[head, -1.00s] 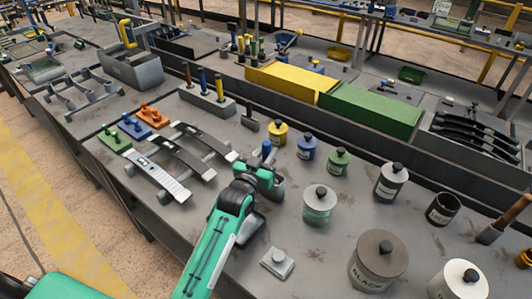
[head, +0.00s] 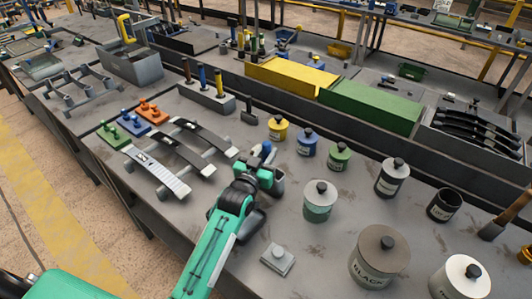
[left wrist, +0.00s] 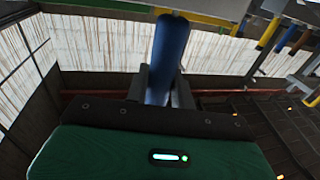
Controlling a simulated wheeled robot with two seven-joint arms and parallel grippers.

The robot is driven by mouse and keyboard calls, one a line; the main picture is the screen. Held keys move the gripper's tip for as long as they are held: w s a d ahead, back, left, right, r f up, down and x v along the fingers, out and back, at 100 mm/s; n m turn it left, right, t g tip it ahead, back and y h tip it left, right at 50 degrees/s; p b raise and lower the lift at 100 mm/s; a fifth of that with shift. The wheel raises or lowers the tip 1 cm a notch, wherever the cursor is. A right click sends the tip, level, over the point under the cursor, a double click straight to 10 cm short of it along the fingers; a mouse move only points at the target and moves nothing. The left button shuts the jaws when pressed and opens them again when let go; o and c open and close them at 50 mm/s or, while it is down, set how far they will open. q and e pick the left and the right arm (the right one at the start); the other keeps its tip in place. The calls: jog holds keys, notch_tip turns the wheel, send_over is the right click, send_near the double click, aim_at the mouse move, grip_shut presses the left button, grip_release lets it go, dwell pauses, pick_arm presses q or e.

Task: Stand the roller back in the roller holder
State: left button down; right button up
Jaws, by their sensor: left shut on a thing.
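My left gripper (head: 266,175) is shut on a blue cylindrical handle, which I take to be the roller (head: 266,149). The handle sticks up above the jaws, over the middle of the bench. In the left wrist view the blue handle (left wrist: 167,50) stands between the two dark fingers. The roller's lower part is mostly hidden by my gripper. A long grey block (head: 208,103), which looks like the roller holder, stands behind and to the left, apart from the gripper. Brown, blue and yellow handles stand upright in it. My right gripper is not in view.
A dark hammer-like tool (head: 249,113) stands beside the grey block. A small grey plate with a knob (head: 278,259) lies in front. Curved leaf springs (head: 196,150) lie left.

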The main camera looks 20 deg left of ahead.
aim_at(266, 144)
pick_arm(q)
jog(key=shift+f+b, duration=0.4)
jog(key=shift+f, duration=0.3)
jog(key=c, duration=0.6)
grip_release()
notch_tip(266, 144, up, 2)
jog(key=shift+r+p, duration=0.1)
jog(key=shift+p, duration=0.95)
jog(key=shift+r+p, duration=2.35)
jog(key=shift+r, duration=0.1)
jog(key=shift+s+f, duration=0.1)
